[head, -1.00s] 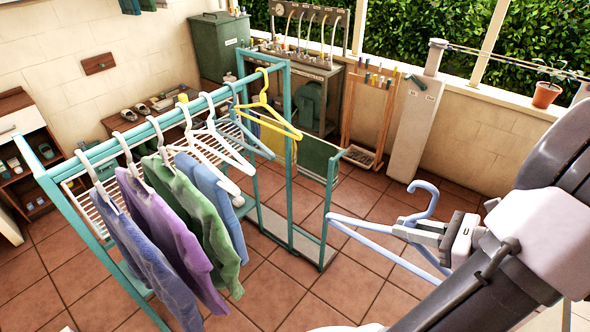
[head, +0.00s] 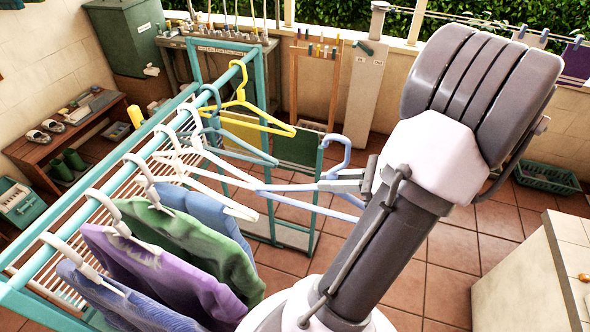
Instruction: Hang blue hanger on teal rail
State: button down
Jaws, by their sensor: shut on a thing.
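My gripper (head: 350,183) is shut on the light blue hanger (head: 338,150), near the hanger's neck. The hanger is held upright with its hook on top, to the right of the rack, and its left arm reaches toward the hanging hangers. The teal rail (head: 150,140) runs from the lower left to the upper middle. It carries several hangers with clothes, white empty hangers (head: 196,150), a blue-grey hanger (head: 215,120) and a yellow hanger (head: 242,103). Whether the held hanger's left arm touches the white ones cannot be told.
Purple and green garments (head: 195,235) crowd the near part of the rail. A wooden shoe bench (head: 75,135) stands at the left behind the rack. A dark green crate (head: 547,178) and a pale cabinet (head: 535,270) are at the right. Tiled floor is open between.

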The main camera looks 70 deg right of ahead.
jog(key=shift+s+d, duration=0.1)
jog(key=shift+s, duration=1)
jog(key=w+a+b, duration=0.1)
jog(key=w+b, duration=0.1)
jog(key=w, duration=1)
jog(key=w+a+b, duration=0.1)
jog(key=w+b, duration=0.1)
jog(key=w, duration=1)
jog(key=w+f+b, duration=0.1)
jog(key=w, duration=1.1)
jog(key=shift+a+b, duration=0.4)
jog(key=shift+w+a, duration=0.15)
jog(key=shift+w, duration=2)
jog(key=shift+f, duration=0.15)
